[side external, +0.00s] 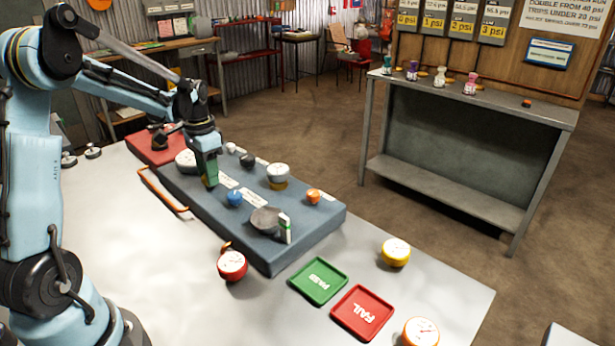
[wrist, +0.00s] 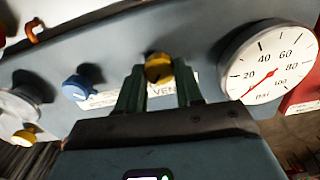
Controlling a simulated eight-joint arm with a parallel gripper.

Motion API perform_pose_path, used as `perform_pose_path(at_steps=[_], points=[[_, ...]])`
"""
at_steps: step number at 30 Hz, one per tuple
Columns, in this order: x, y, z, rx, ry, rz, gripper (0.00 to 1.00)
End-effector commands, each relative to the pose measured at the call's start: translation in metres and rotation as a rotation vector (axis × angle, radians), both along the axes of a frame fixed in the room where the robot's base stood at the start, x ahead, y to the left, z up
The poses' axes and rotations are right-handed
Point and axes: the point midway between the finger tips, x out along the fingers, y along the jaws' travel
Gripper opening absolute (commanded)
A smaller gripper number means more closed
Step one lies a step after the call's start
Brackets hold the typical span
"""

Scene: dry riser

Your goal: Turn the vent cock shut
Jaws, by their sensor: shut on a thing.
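The vent cock is a small yellow knob (wrist: 158,68) beside a white label reading "VENT" on the grey-blue riser panel (side external: 300,240). My gripper (wrist: 158,85) is shut on the vent cock, with one dark green finger on each side of it. In the side external view my gripper (side external: 208,180) points down onto the panel and mostly hides the cock. A dark mark shows on the knob's face, but I cannot tell whether the cock is open or shut.
A white pressure gauge (wrist: 268,65) stands right of the cock in the wrist view, its red needle near the low end. A blue knob (wrist: 76,88) is to the left. Green PASS (side external: 318,281) and red FAIL (side external: 362,312) trays and loose gauges lie in front.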

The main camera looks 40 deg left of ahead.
Motion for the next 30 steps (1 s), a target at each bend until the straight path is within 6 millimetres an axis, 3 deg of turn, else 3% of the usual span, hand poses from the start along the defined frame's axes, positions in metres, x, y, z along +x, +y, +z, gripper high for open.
perform_pose_path(at_steps=[30], points=[[-0.0011,0.0020,0.0008,-0.002,0.002,0.917,0.05]])
